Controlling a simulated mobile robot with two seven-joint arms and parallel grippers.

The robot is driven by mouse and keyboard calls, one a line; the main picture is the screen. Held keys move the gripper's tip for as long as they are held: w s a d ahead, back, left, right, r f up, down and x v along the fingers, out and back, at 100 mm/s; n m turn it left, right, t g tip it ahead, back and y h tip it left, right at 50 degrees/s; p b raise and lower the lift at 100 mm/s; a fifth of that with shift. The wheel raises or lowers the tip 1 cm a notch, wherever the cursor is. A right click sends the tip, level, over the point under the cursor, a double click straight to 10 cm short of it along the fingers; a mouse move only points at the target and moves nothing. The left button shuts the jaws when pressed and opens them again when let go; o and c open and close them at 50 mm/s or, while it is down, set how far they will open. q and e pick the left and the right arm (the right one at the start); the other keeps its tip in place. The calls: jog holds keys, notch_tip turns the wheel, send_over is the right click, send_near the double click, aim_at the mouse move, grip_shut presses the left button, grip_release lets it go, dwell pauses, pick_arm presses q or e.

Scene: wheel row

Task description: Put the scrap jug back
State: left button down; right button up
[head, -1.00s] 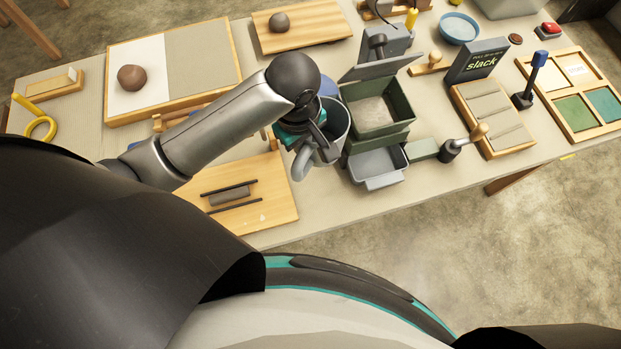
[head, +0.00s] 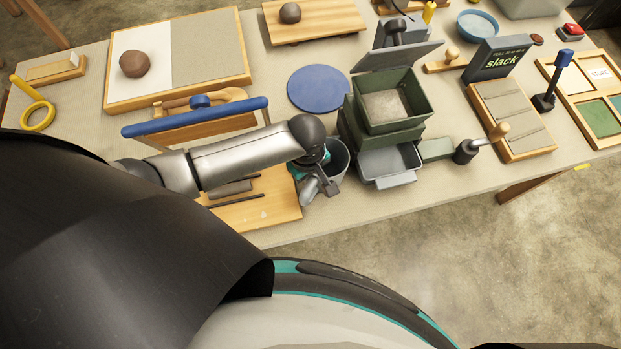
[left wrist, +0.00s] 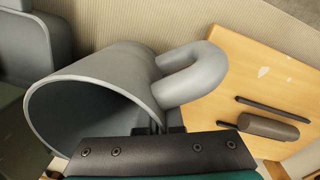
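The scrap jug (head: 339,160) is a grey open-topped jug with a thick loop handle. In the head view it is by the front of the bench, left of the grey drawer, partly hidden by my left gripper (head: 316,172). In the left wrist view the jug (left wrist: 110,85) fills the left half, its mouth facing left and down, its handle (left wrist: 195,72) to the upper right. My left gripper (left wrist: 158,128) is closed on the jug near the handle's root; the fingertips are mostly hidden. I cannot tell whether the jug's base touches the bench. My right gripper is out of view.
A round blue mat (head: 319,89) lies bare behind the jug. A green box (head: 390,105) with a grey drawer (head: 388,165) stands right of the jug. A wooden board (head: 260,212) with a clay roll lies left. A blue-handled wooden frame (head: 195,118) is behind my arm.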

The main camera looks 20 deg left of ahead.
pick_arm(q)
jog(key=shift+f, duration=0.1)
jog(key=c, duration=1.5)
grip_release()
jog(key=o, duration=0.4)
jog(key=r+p, duration=0.1)
jog(key=r, duration=0.3)
jog(key=r+p, duration=0.1)
jog(key=r, duration=0.3)
jog(key=r+p, duration=0.1)
jog(key=r, duration=0.3)
jog(key=shift+s+a+r+p, duration=0.15)
jog(key=shift+s+p, duration=0.1)
jog(key=shift+p, duration=0.15)
